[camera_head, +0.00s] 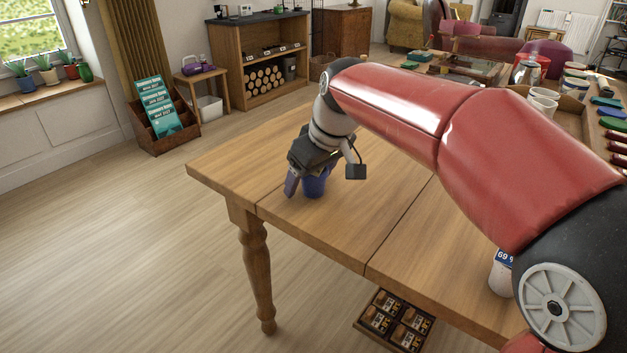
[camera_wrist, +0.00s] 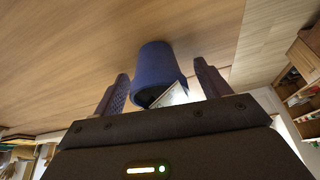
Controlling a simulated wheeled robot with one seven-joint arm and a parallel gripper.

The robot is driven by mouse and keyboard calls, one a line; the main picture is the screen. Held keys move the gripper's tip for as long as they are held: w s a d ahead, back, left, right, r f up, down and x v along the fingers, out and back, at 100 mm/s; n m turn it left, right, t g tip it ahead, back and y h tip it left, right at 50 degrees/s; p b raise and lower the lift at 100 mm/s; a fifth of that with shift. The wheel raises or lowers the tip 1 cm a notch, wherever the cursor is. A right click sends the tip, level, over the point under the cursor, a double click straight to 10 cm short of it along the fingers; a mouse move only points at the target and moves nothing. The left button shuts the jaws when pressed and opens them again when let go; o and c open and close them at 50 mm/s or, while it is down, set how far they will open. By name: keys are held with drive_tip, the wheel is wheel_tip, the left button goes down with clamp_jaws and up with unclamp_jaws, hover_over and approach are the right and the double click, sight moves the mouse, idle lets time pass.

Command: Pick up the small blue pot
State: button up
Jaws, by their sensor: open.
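The small blue pot (camera_head: 315,186) stands on the wooden table (camera_head: 330,222) near its left front edge. My gripper (camera_head: 318,184) is over the pot from above, and its body hides the pot's top in the head view. In the wrist view the blue pot (camera_wrist: 155,72) lies between and just beyond the two fingertips of my gripper (camera_wrist: 163,80). The fingers are open, one on each side, with gaps visible. A pale flat piece (camera_wrist: 175,95) shows at the pot's mouth; I cannot tell what it is.
A white container with a blue label (camera_head: 502,274) stands at the table's right, partly behind my arm. White cups (camera_head: 542,102) stand on another surface at the back right. A box of dark packs (camera_head: 396,320) is below the table's front edge. The tabletop around the pot is clear.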

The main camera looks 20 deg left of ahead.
drive_tip(key=c, duration=1.2)
drive_tip(key=shift+o, duration=0.2)
wheel_tip(320, 180, up, 20)
drive_tip(key=p, duration=0.2)
